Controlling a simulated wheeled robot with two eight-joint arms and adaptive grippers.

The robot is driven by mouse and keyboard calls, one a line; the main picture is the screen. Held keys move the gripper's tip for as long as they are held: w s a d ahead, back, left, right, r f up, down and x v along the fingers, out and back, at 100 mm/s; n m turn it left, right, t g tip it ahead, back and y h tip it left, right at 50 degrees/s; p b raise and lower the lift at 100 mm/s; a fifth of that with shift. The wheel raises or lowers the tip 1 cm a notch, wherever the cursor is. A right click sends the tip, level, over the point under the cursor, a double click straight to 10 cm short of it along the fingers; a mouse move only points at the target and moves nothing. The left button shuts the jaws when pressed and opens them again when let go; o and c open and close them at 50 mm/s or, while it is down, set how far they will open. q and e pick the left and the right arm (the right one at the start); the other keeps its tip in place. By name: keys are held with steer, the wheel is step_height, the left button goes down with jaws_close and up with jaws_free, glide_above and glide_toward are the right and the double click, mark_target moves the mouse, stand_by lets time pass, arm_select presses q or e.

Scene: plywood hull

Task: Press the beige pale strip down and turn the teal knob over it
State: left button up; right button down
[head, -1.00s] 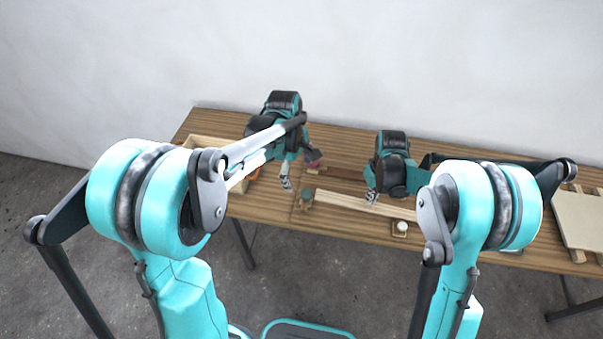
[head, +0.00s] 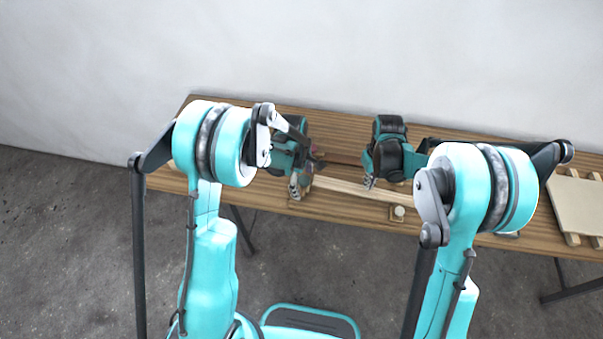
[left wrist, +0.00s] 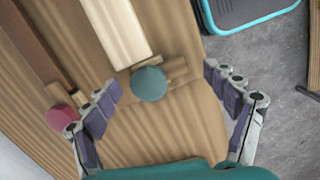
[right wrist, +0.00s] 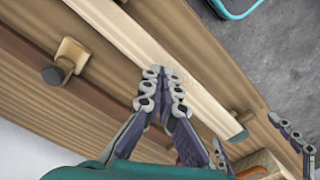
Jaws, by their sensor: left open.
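The beige pale strip (head: 345,188) lies along the table and also shows in the left wrist view (left wrist: 118,28) and right wrist view (right wrist: 150,55). The teal knob (left wrist: 149,83) stands at the strip's end on a small wooden piece; I cannot tell whether that piece overlaps the strip. My left gripper (left wrist: 160,80) is open, its fingers spread on either side of the knob, and hides it in the head view (head: 300,186). My right gripper (right wrist: 162,78) is shut with its tips at the strip; whether it presses is unclear. It shows in the head view (head: 368,182).
A dark brown strip (left wrist: 35,42) lies behind the pale one, with a red knob (left wrist: 60,118) near its end and a dark grey knob (right wrist: 52,75) beside it. A cream knob (head: 399,211) is in front. A pale board (head: 575,207) lies at the right.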

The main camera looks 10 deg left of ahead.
arm_select(q)
steer(key=shift+f, duration=0.4)
steer(key=c, duration=1.2)
arm_select(e)
steer(key=shift+f, duration=0.1)
steer(key=shift+f, duration=0.65)
steer(key=shift+f, duration=0.15)
